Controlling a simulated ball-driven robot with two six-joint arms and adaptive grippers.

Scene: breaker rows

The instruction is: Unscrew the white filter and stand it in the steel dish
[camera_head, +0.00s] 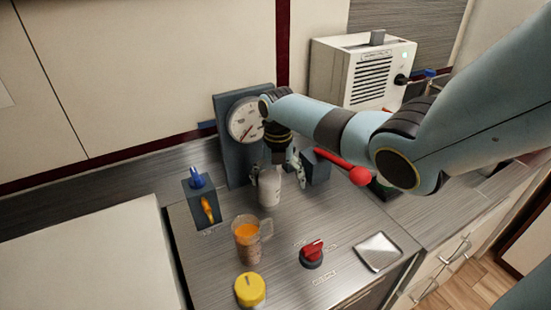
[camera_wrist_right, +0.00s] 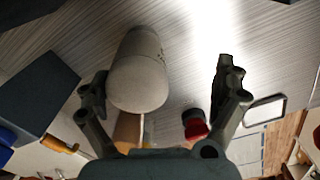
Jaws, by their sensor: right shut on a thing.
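The white filter (camera_head: 270,190) is upright below the gauge panel at the back of the counter. My right gripper (camera_head: 275,178) comes down from above with its fingers around it, shut on it. In the right wrist view the filter (camera_wrist_right: 139,76) is a pale cylinder between the fingers (camera_wrist_right: 165,92), close to the left finger. Whether its threaded end is still seated cannot be told. The steel dish (camera_head: 378,251) is a shallow square tray at the counter's front right, empty. It also shows in the wrist view (camera_wrist_right: 266,110). My left gripper is out of view.
A gauge (camera_head: 245,120) stands behind the filter. A red-knobbed lever (camera_head: 345,168) is to its right. A jug of orange liquid (camera_head: 246,250), a yellow knob (camera_head: 250,289) and a red knob (camera_head: 312,252) stand in front. A dark box (camera_head: 199,203) is at left.

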